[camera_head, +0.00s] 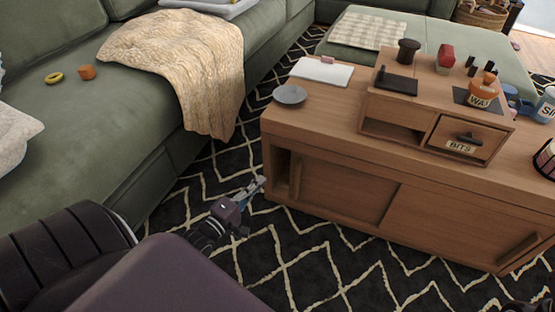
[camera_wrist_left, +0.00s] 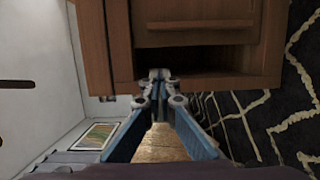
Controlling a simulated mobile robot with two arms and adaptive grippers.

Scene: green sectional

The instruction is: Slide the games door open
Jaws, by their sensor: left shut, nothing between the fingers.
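The low wooden cabinet (camera_head: 350,138) has two sliding doors on its front. The left door (camera_head: 345,190) carries an upright wooden handle (camera_head: 297,176), and a narrow dark gap (camera_head: 282,168) shows to its left. The right door (camera_head: 465,228) has a slanting handle (camera_head: 519,250) near its right end. No games label is legible on either door. My left gripper (camera_head: 260,184) is shut and empty, just left of the cabinet's front left corner. In the left wrist view its joined fingertips (camera_wrist_left: 160,76) are near the cabinet edge, beside a dark opening (camera_wrist_left: 212,58); contact is unclear.
A small drawer unit (camera_head: 432,115) marked BITS, a grey dish (camera_head: 290,94) and a white board (camera_head: 321,72) are on the cabinet top. A green sofa (camera_head: 95,125) lies left. Patterned rug (camera_head: 300,262) covers the clear floor before the cabinet.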

